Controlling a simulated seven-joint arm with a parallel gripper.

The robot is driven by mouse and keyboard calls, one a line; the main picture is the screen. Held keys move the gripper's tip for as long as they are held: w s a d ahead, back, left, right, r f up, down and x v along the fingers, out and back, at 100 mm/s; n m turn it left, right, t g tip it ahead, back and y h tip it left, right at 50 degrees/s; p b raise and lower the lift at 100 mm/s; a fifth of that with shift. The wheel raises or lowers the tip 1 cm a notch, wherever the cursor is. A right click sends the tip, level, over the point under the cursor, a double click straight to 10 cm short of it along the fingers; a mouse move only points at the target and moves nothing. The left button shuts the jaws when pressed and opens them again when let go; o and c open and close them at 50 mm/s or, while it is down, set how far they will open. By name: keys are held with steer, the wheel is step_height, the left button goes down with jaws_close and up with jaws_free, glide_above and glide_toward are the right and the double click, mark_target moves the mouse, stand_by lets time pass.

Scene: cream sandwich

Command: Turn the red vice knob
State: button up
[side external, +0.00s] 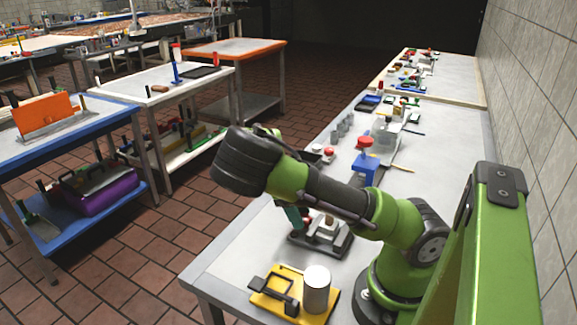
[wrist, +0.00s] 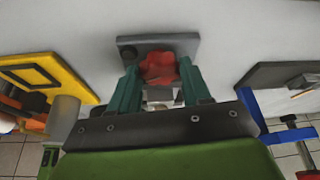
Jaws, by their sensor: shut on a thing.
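The red vice knob (wrist: 158,66) sits on a small grey base plate (wrist: 127,41) in the upper middle of the wrist view. My gripper (wrist: 159,74) has its two teal fingers on either side of the knob and is shut on it. In the side view, one teal fingertip of my gripper (side external: 294,216) shows below the arm, beside a dark base plate (side external: 336,247) on the table.
A blue fixture with a red top (side external: 366,168) stands behind my arm. A wall runs along the right.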

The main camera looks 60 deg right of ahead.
steer(key=shift+m, duration=0.3)
steer(key=shift+d+m+y, duration=0.15)
steer(key=shift+m+y, duration=0.45)
steer(key=shift+m, duration=0.75)
steer(key=shift+d+m+y, duration=0.15)
steer(key=shift+m+y, duration=0.45)
steer(key=shift+m, duration=0.75)
steer(key=o, duration=1.1)
steer(key=shift+c, duration=0.2)
steer(key=v, duration=1.7)
steer(key=shift+s, duration=0.15)
